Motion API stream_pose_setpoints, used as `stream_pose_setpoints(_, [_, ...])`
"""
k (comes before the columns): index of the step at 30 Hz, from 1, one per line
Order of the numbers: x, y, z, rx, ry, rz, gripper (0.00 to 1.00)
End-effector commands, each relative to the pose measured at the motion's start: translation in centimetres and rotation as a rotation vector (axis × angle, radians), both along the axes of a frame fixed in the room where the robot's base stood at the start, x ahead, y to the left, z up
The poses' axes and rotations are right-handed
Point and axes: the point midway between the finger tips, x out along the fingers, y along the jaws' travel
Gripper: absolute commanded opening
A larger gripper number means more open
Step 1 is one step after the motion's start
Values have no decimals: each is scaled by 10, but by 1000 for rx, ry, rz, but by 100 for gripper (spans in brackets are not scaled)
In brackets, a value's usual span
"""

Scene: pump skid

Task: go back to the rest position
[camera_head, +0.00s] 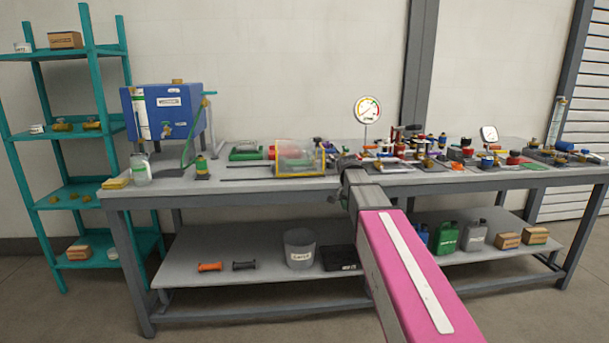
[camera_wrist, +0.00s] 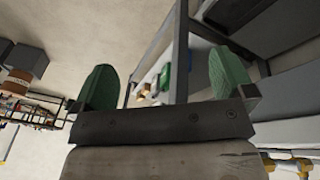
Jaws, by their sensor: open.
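My gripper (camera_wrist: 165,82) shows in the wrist view with two green fingertips spread wide apart and nothing between them. In the head view my pink arm reaches forward from the lower right to the bench, and its grey wrist end (camera_head: 350,172) is in front of the bench's front edge. The fingertips are hidden or too small to make out there. The workbench (camera_head: 230,185) is grey, with a lower shelf. I cannot tell whether the wrist touches the bench edge.
On the bench stand a blue tank unit (camera_head: 170,112), a yellow-framed clear guard (camera_head: 300,158), a round gauge (camera_head: 367,109) and many small fittings at right. A teal rack (camera_head: 98,75) stands at left. A grey bucket (camera_head: 299,249) is on the lower shelf. Floor shows in front.

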Motion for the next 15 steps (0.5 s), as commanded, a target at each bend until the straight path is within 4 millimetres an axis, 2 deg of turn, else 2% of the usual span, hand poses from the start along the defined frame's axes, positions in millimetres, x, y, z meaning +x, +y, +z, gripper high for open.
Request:
stream_pose_setpoints(1, [-20,-1,-22,14,19,50,100])
stream_pose_setpoints(6, [-63,-1,-85,61,63,237,100])
stream_pose_setpoints(15, [-151,1,-175,148,115,552,100])
